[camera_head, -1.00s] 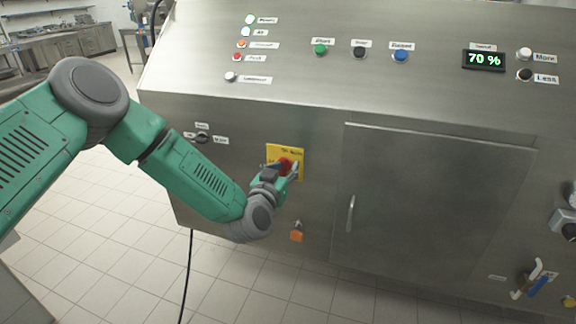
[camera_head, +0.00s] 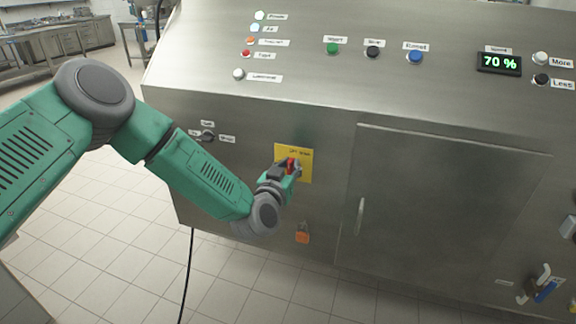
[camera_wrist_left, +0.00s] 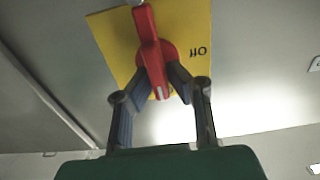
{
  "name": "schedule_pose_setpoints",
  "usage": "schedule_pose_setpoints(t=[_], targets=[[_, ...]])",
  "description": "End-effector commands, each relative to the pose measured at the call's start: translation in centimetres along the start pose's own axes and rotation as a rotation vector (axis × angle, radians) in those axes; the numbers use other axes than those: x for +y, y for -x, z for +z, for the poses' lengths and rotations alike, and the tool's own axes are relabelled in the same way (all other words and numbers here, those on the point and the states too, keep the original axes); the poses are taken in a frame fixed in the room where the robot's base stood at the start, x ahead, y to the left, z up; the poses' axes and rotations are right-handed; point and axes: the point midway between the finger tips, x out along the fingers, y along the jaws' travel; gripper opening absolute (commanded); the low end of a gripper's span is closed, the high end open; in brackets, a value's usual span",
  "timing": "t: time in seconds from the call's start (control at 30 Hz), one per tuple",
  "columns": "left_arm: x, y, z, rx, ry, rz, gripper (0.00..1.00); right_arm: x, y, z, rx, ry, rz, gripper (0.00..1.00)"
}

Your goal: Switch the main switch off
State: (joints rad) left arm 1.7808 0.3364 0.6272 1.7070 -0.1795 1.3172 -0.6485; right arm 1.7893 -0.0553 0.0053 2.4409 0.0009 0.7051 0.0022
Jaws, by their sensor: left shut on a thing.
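The main switch is a red rotary handle (camera_wrist_left: 149,42) on a yellow plate (camera_wrist_left: 110,35), on the front of the steel machine. In the head view the yellow plate (camera_head: 307,172) shows around my left gripper (camera_head: 292,169), and the red handle is partly hidden by the fingers. In the left wrist view my left gripper (camera_wrist_left: 155,85) has its two fingers on either side of the red handle's lower end, shut on it. Lettering that looks like "Off" shows upside down on the plate. My right gripper is not in view.
A small black selector (camera_head: 208,136) is left of the plate. An orange part (camera_head: 302,234) sits below it. A cabinet door with a handle (camera_head: 360,216) is to the right. Buttons and a "70 %" display (camera_head: 499,63) are on the sloped top panel.

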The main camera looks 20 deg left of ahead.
Motion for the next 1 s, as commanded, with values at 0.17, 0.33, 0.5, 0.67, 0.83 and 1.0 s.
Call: schedule_pose_setpoints(t=[0.17, 0.33, 0.5, 0.67, 0.83, 1.0], targets=[[-0.1, 0.0, 0.1, -0.001, 0.004, -0.002, 0.0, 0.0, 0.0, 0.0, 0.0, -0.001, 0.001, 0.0], [-0.3, 0.0, 0.1, -0.001, 0.041, 0.0, 0.0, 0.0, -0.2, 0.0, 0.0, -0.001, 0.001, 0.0], [-0.5, 0.0, 0.2, 0.0, 0.128, -0.001, 0.0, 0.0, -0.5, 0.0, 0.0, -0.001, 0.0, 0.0], [-0.7, 0.0, 0.2, 0.0, 0.253, -0.004, 0.0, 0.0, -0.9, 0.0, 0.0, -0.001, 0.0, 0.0], [-1.0, 0.0, 0.4, 0.001, 0.414, -0.005, 0.0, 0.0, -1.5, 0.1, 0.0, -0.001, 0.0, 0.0], [-1.3, 0.0, 0.6, 0.001, 0.577, -0.007, 0.0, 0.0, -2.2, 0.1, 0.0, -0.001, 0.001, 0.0]])
